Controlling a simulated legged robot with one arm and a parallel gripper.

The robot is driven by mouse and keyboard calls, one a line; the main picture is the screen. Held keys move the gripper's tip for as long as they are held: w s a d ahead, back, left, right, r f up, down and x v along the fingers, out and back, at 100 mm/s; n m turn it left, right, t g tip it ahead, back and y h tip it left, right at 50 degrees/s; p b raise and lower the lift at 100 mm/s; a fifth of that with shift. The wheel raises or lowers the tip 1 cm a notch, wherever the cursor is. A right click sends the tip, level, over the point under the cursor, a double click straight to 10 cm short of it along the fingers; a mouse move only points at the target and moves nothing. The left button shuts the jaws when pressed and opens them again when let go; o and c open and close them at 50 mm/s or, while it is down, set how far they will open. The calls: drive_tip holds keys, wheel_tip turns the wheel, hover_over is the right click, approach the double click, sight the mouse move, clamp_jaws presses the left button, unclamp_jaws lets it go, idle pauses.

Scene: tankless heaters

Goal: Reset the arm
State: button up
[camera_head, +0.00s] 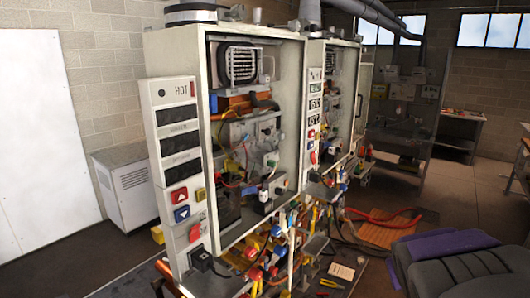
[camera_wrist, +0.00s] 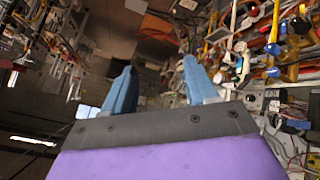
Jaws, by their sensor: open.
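My gripper (camera_wrist: 160,92) shows in the wrist view, with two blue fingers standing apart and nothing between them. Its grey and purple body fills the bottom of that view. The wrist view is tilted, with pipes and valves (camera_wrist: 272,48) at the upper right. In the head view, a purple part and a dark grey part at the lower right look like my own arm, and the fingers do not show there. The near heater cabinet (camera_head: 255,150) stands open in the middle, with wiring inside. Its side panel (camera_head: 178,160) carries displays, red and blue arrow buttons and a red switch.
A second open heater cabinet (camera_head: 335,105) stands behind the first. Pipes and coloured valves (camera_head: 275,250) crowd below them. A red hose (camera_head: 385,217) lies on an orange-brown board. A white box unit (camera_head: 128,180) stands at the left wall. Brown floor (camera_head: 455,190) is clear at the right.

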drive_tip(key=s+a+f+g+y+b, duration=0.2)
drive_tip(key=s+a+f+g, duration=0.2)
drive_tip(key=s+a+f, duration=0.3)
drive_tip(key=s+a+f+g+y+b, duration=0.2)
drive_tip(key=s+a+f+g, duration=0.3)
drive_tip(key=s+f, duration=0.7)
drive_tip(key=s+a, duration=0.2)
drive_tip(key=s, duration=0.2)
drive_tip(key=shift+s+a+f+y, duration=0.15)
drive_tip(key=shift+s+f+y, duration=0.1)
drive_tip(key=shift+f+y, duration=0.15)
